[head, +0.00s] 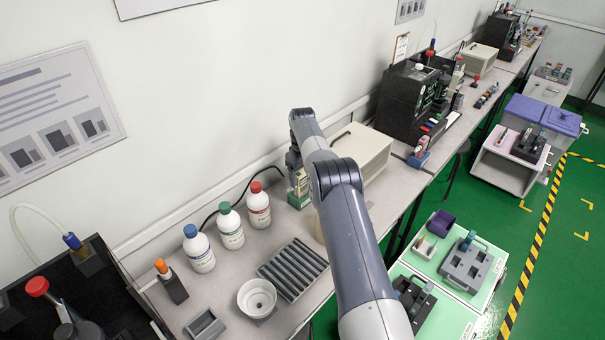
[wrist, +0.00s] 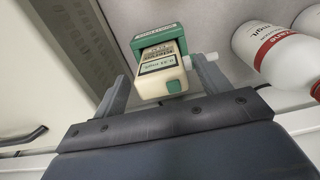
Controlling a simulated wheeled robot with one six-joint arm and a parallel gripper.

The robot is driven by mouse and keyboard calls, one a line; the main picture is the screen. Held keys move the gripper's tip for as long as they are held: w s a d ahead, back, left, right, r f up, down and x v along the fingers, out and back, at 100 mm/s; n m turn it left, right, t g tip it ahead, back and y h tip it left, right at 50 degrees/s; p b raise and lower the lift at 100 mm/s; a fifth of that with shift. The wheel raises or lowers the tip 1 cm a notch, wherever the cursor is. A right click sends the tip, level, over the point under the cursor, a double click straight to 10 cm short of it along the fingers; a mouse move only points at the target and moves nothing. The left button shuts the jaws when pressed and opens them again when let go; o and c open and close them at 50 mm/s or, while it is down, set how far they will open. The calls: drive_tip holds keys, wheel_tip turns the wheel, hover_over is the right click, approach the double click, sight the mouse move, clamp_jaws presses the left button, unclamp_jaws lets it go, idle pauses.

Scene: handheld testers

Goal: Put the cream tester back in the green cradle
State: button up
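The cream tester (wrist: 157,60), with a dark-printed label and a green button, is in the middle of the wrist view. Its far end appears to sit in the green cradle (wrist: 150,38); how deep it sits I cannot tell. My gripper (wrist: 161,88) is open, with one finger on each side of the tester's near end and a visible gap on both sides. In the head view, the tester (head: 299,178) and cradle (head: 298,202) stand on the bench near the wall, below my gripper (head: 293,158), partly hidden by my arm.
A red-capped bottle (head: 258,206) stands left of the cradle, and also shows close by in the wrist view (wrist: 284,62). A cream box with a handle (head: 365,158) stands to the right. A slotted grey rack (head: 292,270) and white round holder (head: 257,297) lie nearer the bench front.

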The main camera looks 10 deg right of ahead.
drive_tip(key=shift+r, duration=0.1)
wheel_tip(320, 180, up, 12)
drive_tip(key=p, duration=0.2)
drive_tip(key=shift+p, duration=0.4)
idle(0.4)
wheel_tip(320, 180, down, 12)
drive_tip(key=shift+f+b, duration=0.1)
drive_tip(key=shift+b, duration=1.15)
drive_tip(key=shift+w+r, duration=0.1)
drive_tip(key=shift+r, duration=0.45)
drive_tip(key=shift+r+b, duration=0.35)
drive_tip(key=shift+r, duration=0.5)
drive_tip(key=shift+f, duration=0.1)
